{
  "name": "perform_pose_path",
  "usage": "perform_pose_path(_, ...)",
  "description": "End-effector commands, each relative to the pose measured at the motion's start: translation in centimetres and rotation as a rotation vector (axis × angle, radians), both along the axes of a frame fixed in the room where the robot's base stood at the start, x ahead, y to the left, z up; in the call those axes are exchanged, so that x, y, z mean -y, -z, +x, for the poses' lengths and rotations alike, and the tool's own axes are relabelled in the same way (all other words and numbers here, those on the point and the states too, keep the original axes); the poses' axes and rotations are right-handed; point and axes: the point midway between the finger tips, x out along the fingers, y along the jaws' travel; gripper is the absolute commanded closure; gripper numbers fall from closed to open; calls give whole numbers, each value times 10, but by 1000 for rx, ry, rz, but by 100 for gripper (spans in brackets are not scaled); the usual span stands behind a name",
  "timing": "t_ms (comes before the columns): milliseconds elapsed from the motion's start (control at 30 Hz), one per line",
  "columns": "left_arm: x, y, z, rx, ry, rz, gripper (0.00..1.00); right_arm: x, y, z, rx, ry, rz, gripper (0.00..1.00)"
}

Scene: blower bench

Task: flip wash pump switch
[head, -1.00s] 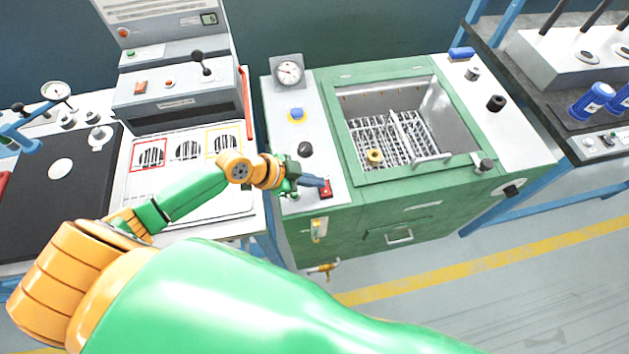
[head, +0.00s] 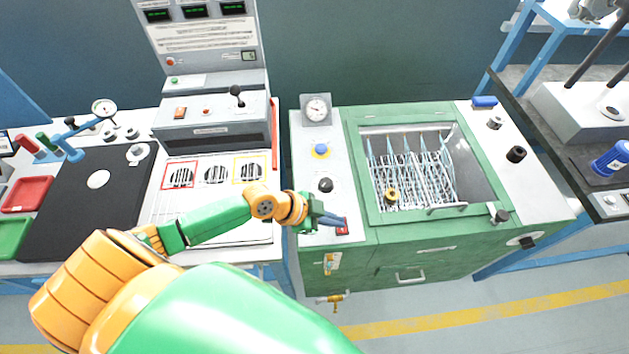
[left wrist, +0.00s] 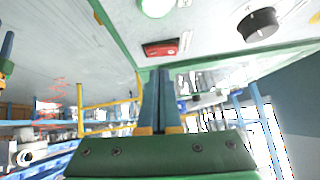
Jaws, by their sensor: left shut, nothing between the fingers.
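The red rocker switch (head: 343,229) sits at the front of the grey left panel of the green washer (head: 440,236). My left gripper (head: 344,221) is shut and empty, its dark blue fingertips right at the switch and partly covering it. In the left wrist view the switch (left wrist: 161,49) shows just beyond the shut fingertips (left wrist: 160,72); I cannot tell whether they touch. Light blue water jets (head: 405,165) stand up in the open wash basin around the wire rack. A yellow ring-shaped part (head: 391,195) sits in the rack. My right gripper is out of view.
A brass tap (head: 331,300) sticks out low at the front. A bench with a control box (head: 209,137) stands to the left.

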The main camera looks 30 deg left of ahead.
Motion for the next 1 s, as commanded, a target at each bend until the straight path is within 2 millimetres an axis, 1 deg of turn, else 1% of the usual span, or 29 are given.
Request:
perform_pose_path(33, 2, -27, 1, 1, -1, 0, 100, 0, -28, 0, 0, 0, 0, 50)
perform_pose_path(67, 0, -27, -1, 0, -1, 4, 100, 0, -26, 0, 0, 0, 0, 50)
perform_pose_path(100, -7, -26, -7, 0, 0, 6, 100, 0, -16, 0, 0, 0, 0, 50)
perform_pose_path(200, -21, -41, -19, -1, 0, 8, 100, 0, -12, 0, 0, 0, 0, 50)
perform_pose_path(400, -42, -71, -39, -2, 0, 7, 100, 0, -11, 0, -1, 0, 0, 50)
perform_pose_path(500, -49, -80, -44, -2, -1, 6, 100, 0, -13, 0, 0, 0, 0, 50)
perform_pose_path(667, -51, -86, -46, 1, -1, 0, 100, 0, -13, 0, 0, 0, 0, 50)
perform_pose_path(900, -51, -86, -46, 2, -1, 0, 100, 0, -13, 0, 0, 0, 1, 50)
perform_pose_path(967, -50, -84, -44, 5, 4, -1, 100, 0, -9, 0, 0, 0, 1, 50)
perform_pose_path(1000, -48, -83, -42, 11, 12, -3, 100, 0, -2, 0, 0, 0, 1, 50)
